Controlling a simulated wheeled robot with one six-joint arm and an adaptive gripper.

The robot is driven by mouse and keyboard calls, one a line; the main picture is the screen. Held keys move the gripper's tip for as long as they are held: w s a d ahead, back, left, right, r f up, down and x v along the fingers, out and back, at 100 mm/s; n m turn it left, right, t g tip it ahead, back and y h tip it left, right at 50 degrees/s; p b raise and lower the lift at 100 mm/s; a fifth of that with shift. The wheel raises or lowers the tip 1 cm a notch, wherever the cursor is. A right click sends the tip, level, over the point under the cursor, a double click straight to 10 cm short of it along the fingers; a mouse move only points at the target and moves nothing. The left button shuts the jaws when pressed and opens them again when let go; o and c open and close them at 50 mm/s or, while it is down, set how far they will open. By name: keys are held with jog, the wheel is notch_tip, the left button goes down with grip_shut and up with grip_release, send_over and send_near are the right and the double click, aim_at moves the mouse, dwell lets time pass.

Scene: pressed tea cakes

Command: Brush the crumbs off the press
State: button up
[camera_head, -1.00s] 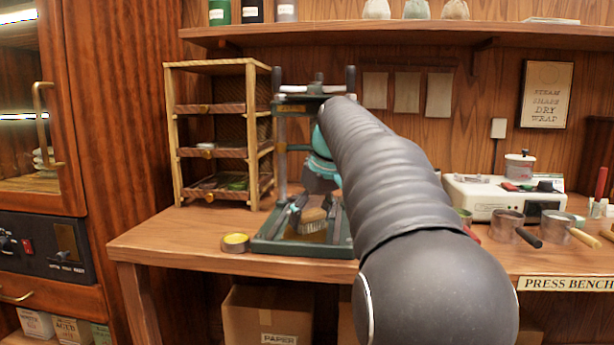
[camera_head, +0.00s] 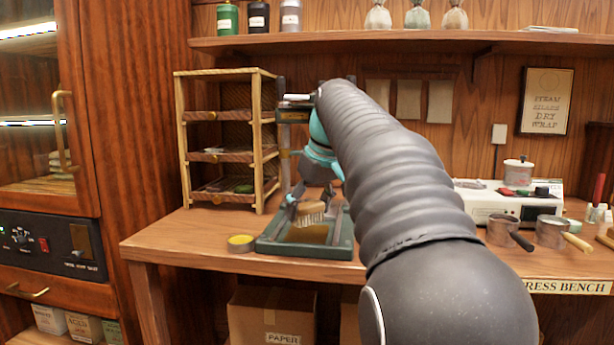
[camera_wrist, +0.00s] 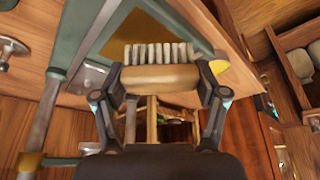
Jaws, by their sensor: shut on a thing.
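The press (camera_head: 344,246) is a dark green frame with a yellowish bed plate (camera_head: 308,235) low on the bench. Its upper part is largely behind my arm. My gripper (camera_head: 312,204) is inside the press frame, shut on a wooden brush (camera_head: 310,208) with pale bristles. The bristles point down, close above the bed plate; I cannot tell whether they touch it. In the wrist view the brush (camera_wrist: 160,78) lies across between both fingers of my gripper (camera_wrist: 160,88), bristles toward the green press base (camera_wrist: 195,12). I cannot make out any crumbs.
A wooden rack (camera_head: 262,140) stands left of the press. A small round tin (camera_head: 240,243) with yellow contents sits at its front left. A white appliance (camera_head: 485,208) and metal pots (camera_head: 503,230) are on the right. A shelf (camera_head: 400,42) runs above.

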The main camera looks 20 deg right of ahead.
jog(key=shift+r, duration=1.9)
